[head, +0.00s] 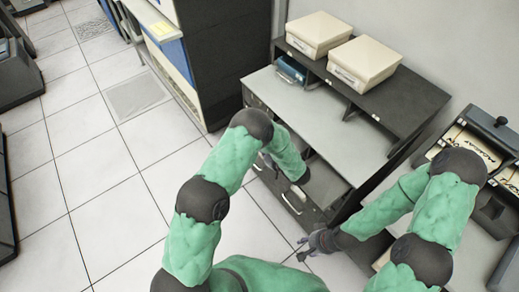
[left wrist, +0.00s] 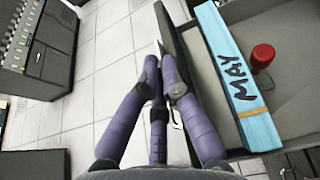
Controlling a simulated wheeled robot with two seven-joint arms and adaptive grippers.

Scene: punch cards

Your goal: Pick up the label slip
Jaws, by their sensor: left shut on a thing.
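My left gripper (left wrist: 160,68) has purple jointed fingers, drawn together at the outer side of an open drawer's dark front (left wrist: 181,55). A thin pale piece, which looks like the label slip (left wrist: 159,46), shows at its fingertips; most of it is hidden. In the head view my left gripper (head: 267,160) is partly covered by my arm, over the drawer front.
The open drawer holds a blue block marked MAY (left wrist: 236,70) and a red knob-like thing (left wrist: 263,56). Two cream boxes (head: 319,30) (head: 363,62) stand on the desk's raised shelf (head: 405,95). Card trays (head: 470,143) stand at the right. The tiled floor (head: 100,200) at left is clear.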

